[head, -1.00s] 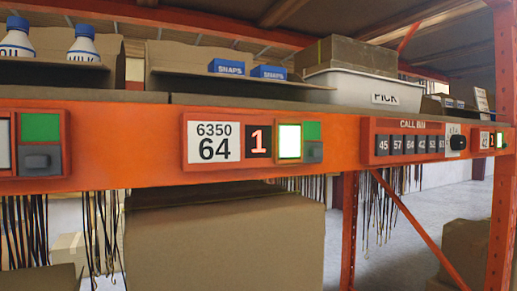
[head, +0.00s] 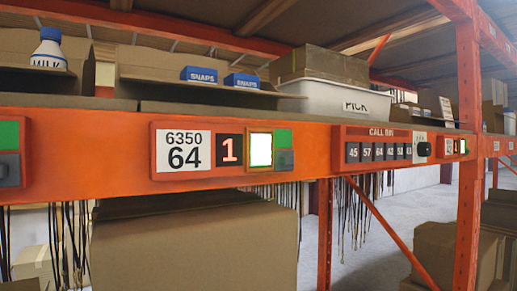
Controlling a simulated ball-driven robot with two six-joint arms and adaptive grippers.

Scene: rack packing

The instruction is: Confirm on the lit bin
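The pick module (head: 222,150) on the orange beam reads 6350, 64, with a red lit 1. Its square button (head: 261,150) glows white, with a green patch and a grey part (head: 285,160) to its right. Above it, an open cardboard bin (head: 150,82) holds two blue SNAPS boxes (head: 198,75). Farther right is a CALL BIN panel (head: 380,146) with several numbered keys and a black knob. Another small module (head: 458,146) on the post side also shows a lit patch. Neither gripper shows in the head view.
A white PICK tote (head: 335,101) with a cardboard box sits on the shelf. A milk bottle (head: 50,50) stands in the left bin. A large carton (head: 190,245) is under the beam, cables hang behind it. An orange post (head: 468,160) stands right, with open floor beyond.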

